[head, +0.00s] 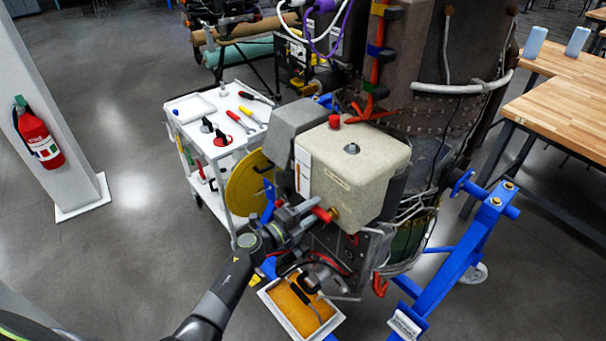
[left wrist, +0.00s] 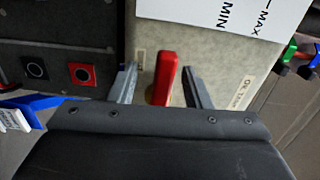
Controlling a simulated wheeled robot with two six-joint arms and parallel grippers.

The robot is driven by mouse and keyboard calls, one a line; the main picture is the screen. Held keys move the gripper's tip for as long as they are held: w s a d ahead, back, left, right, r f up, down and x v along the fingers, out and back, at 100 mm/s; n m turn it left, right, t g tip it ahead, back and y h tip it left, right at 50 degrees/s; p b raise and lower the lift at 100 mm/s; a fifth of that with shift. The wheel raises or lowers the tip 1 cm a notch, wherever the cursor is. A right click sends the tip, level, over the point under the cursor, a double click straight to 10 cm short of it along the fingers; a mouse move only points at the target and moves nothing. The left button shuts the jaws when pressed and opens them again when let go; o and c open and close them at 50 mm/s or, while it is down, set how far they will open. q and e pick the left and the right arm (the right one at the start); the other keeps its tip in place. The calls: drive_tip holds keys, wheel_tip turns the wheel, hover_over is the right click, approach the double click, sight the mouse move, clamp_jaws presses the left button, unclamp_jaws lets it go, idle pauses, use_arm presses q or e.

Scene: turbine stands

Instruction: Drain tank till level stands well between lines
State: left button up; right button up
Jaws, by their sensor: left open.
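In the left wrist view a white label (left wrist: 225,14) carries the words MAX and MIN. A red valve lever (head: 322,214) sits low on the tank's front. My left gripper (head: 311,211) is open at the lever. In the left wrist view the red lever (left wrist: 163,78) stands between the two fingers, with gaps visible on both sides. My right gripper is not in view.
A white-rimmed tray (head: 278,311) with an orange-brown inside lies on the floor below the tank. A white tool cart (head: 190,112) stands behind left. Blue stand legs (head: 470,235) and a wooden table (head: 565,115) are on the right.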

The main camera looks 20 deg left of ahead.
use_arm(q)
drive_tip(key=shift+s, duration=0.1)
drive_tip(key=v, duration=0.9)
drive_tip(key=shift+s+a, duration=0.25)
drive_tip(key=shift+s, duration=0.05)
idle(0.5)
drive_tip(key=s+a+f+n+g+y+b, duration=0.1)
drive_tip(key=s+a+f+n+y+b, duration=0.3)
drive_tip(key=f, duration=0.8)
drive_tip(key=s+a+f+n+g+y+b, duration=0.25)
drive_tip(key=s+f+n, duration=0.4)
drive_tip(key=f, duration=0.65)
drive_tip(key=s+a+f+n+g+y+b, duration=0.1)
drive_tip(key=s+a+f+n+y+b, duration=0.35)
drive_tip(key=f, duration=0.75)
drive_tip(key=s+f+n+g+b, duration=0.1)
drive_tip(key=s+f+n+g, duration=0.2)
drive_tip(key=s+f, duration=0.3)
drive_tip(key=s+d+f+n+g+b, duration=0.1)
drive_tip(key=s+f+n+g, duration=0.2)
drive_tip(key=s+f, duration=0.4)
drive_tip(key=s+f+n+g+b, duration=0.1)
drive_tip(key=s+f+n+g, duration=0.2)
drive_tip(key=s, duration=1.5)
wheel_tip(320, 180, down, 4)
drive_tip(key=shift+s+d+f+n, duration=0.2)
drive_tip(key=shift+s+n, duration=0.1)
